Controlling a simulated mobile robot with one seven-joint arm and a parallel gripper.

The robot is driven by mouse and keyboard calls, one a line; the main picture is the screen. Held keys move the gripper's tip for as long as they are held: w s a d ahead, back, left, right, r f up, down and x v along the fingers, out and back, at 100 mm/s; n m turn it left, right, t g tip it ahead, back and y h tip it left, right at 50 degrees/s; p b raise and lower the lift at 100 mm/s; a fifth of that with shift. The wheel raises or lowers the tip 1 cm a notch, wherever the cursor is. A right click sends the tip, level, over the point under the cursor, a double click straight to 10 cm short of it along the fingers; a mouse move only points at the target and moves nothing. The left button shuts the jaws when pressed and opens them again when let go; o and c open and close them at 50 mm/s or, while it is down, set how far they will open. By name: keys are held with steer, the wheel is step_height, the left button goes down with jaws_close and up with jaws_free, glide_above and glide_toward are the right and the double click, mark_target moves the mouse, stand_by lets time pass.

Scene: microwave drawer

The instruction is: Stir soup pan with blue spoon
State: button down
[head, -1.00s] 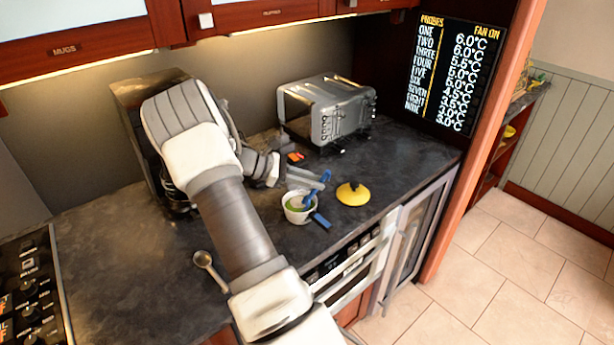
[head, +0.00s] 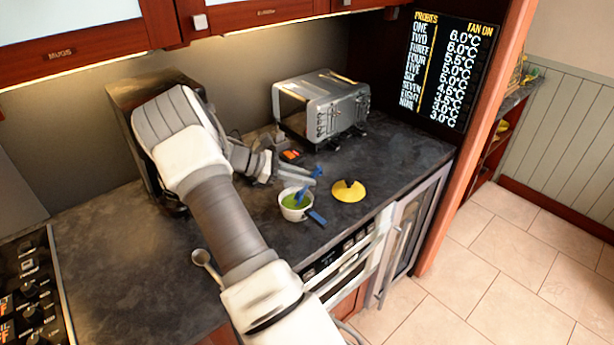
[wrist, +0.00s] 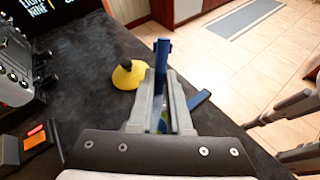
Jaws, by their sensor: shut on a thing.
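The soup pan (head: 284,208) is small and white, holds green soup, and stands on the dark counter. Its blue handle (head: 316,217) points to the front right and also shows in the wrist view (wrist: 199,99). My gripper (head: 308,176) is above the pan, shut on the blue spoon (head: 303,192). The spoon tilts down into the pan, with its lower end at the green soup. In the wrist view the spoon (wrist: 162,58) stands between my fingers (wrist: 161,105), which hide most of the pan.
A yellow lid (head: 348,191) with a dark knob lies right of the pan. A toaster (head: 322,108) stands behind, with a small orange-and-black item (head: 291,155) near it. A metal ladle or spoon (head: 202,257) lies by my arm. The counter's front edge is close to the pan.

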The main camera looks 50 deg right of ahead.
stand_by(0.4)
step_height(320, 180, up, 9)
steer(key=p, duration=0.6)
stand_by(0.3)
steer(key=shift+a+f, duration=0.1)
stand_by(0.4)
